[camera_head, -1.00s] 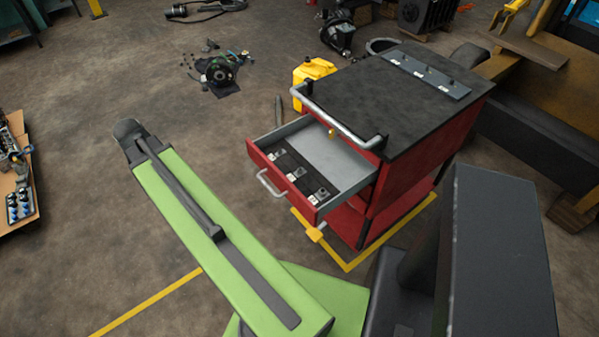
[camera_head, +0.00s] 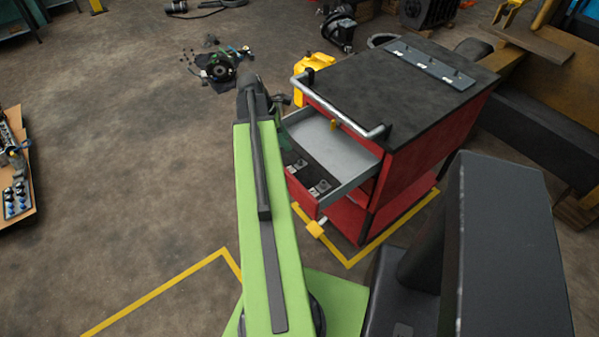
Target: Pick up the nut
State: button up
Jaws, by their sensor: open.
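I cannot single out the nut for sure. The open drawer (camera_head: 352,185) of the red cart holds a black tray with small grey pieces beside white labels. One grey piece (camera_head: 301,164) and another piece (camera_head: 322,186) show near the drawer's front. They may be nuts but are too small to tell. My green arm stands in front of the drawer's left side and hides part of its front and handle. The arm's far end is near the drawer's far left corner.
The red cart (camera_head: 410,165) has a black top with a grey studded strip (camera_head: 430,68) and a metal handle bar (camera_head: 340,112). A yellow can (camera_head: 312,88) stands behind it. Dark machine parts (camera_head: 220,68) lie on the floor. The floor at left is mostly clear.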

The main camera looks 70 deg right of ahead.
jog(key=b, duration=0.5)
send_near(302, 165)
jog(key=shift+w+d+f, duration=0.1)
jog(key=shift+d+f, duration=0.2)
jog(key=shift+f, duration=0.25)
jog(key=shift+d+f, duration=0.25)
jog(key=shift+f, duration=0.4)
jog(key=b+x, duration=0.4)
jog(key=x, duration=0.1)
jog(key=shift+d+b, duration=0.15)
jog(key=shift+b, duration=0.15)
jog(key=shift+s, duration=0.2)
grip_shut()
